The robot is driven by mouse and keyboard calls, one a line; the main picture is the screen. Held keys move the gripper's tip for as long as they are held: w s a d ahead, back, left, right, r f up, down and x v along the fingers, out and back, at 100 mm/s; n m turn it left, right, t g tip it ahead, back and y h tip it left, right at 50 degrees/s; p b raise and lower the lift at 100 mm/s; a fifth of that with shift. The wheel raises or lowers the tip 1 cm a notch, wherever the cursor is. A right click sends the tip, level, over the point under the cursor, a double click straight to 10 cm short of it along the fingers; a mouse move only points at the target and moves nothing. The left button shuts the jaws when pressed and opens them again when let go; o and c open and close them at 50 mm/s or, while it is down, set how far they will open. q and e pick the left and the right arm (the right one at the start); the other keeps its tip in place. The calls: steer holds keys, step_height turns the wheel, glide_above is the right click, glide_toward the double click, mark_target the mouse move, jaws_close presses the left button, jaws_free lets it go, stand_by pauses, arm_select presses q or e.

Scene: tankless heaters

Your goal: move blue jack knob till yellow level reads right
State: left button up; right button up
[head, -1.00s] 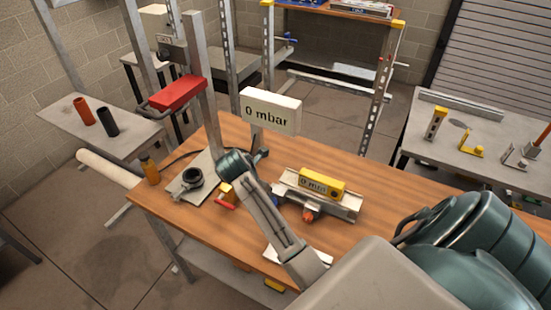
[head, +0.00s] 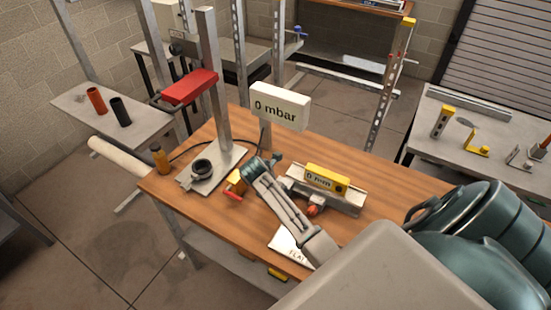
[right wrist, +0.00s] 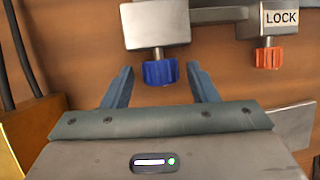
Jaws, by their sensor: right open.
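The yellow level (head: 327,177) sits on a grey metal jack stand (head: 345,200) on the wooden bench. Its face appears to read "0 mm". The blue jack knob (right wrist: 160,72) hangs below a grey block in the right wrist view; in the head view I cannot make it out. An orange knob (right wrist: 268,57) sits to its right under a block marked LOCK (right wrist: 281,18). My right gripper (right wrist: 160,69) is open, its fingers on either side of the blue knob with gaps visible. In the head view my right arm hides part of the bench left of the stand. My left gripper is out of view.
A white "0 mbar" sign (head: 281,106) stands behind the stand. A steel post with a red block (head: 190,87), an amber bottle (head: 160,158) and a black ring (head: 202,170) are to the left. A white "FLAT" card (head: 288,247) lies near the front edge.

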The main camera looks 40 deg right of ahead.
steer(key=shift+d, duration=0.1)
steer(key=shift+c, duration=0.4)
steer(key=c, duration=0.9)
steer(key=shift+s+d+t+y, duration=0.1)
steer(key=shift+s+t+y, duration=0.15)
steer(key=shift+t, duration=0.35)
steer(key=shift+s+d+t+y, duration=0.1)
steer(key=shift+t+y, duration=0.15)
steer(key=shift+t, duration=0.35)
steer(key=m+t+y, duration=0.1)
steer(key=t, duration=0.1)
steer(key=shift+a+t, duration=0.1)
steer(key=shift+t, duration=0.2)
steer(key=o, duration=1)
